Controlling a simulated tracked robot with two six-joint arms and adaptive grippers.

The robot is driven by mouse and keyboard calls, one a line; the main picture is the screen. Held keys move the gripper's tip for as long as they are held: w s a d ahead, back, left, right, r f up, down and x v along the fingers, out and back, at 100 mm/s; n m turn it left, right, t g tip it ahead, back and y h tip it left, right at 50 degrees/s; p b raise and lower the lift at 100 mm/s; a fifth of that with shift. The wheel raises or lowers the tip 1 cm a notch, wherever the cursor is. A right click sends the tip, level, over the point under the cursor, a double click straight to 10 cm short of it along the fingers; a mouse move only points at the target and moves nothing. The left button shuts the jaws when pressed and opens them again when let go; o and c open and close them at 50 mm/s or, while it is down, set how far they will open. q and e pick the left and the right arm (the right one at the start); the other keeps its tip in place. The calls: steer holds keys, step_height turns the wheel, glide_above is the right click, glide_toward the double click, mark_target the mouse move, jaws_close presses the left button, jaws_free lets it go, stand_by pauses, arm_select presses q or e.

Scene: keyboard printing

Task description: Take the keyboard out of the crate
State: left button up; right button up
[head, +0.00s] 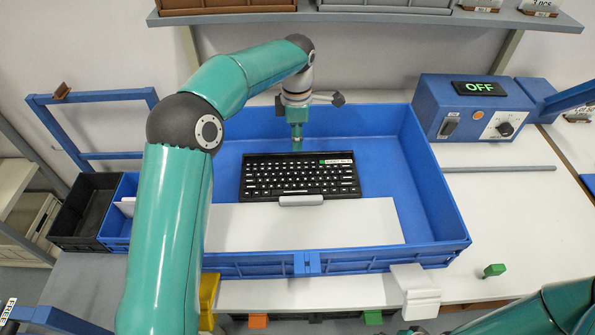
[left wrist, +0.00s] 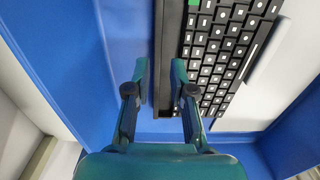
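A black keyboard (head: 300,178) with white-marked keys and a green patch lies in the large blue crate (head: 440,200). It also shows in the left wrist view (left wrist: 215,60). My left gripper (head: 297,143) points down at the keyboard's back edge. In the left wrist view my left gripper (left wrist: 159,70) is open, with one fingertip over the blue crate floor and the other over the keys. The keyboard's edge lies between the fingers; I cannot tell whether they touch it.
A white panel (head: 300,225) lies in the crate in front of the keyboard, with a small grey bar (head: 301,200) at the keyboard's front edge. A blue control box (head: 470,108) reading OFF stands at right.

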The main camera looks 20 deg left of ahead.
mark_target(295, 153)
arm_select(q)
steer(key=f, duration=0.5)
steer(key=shift+a+p, duration=0.2)
steer(key=shift+p, duration=0.1)
steer(key=shift+r, duration=0.1)
jaws_close()
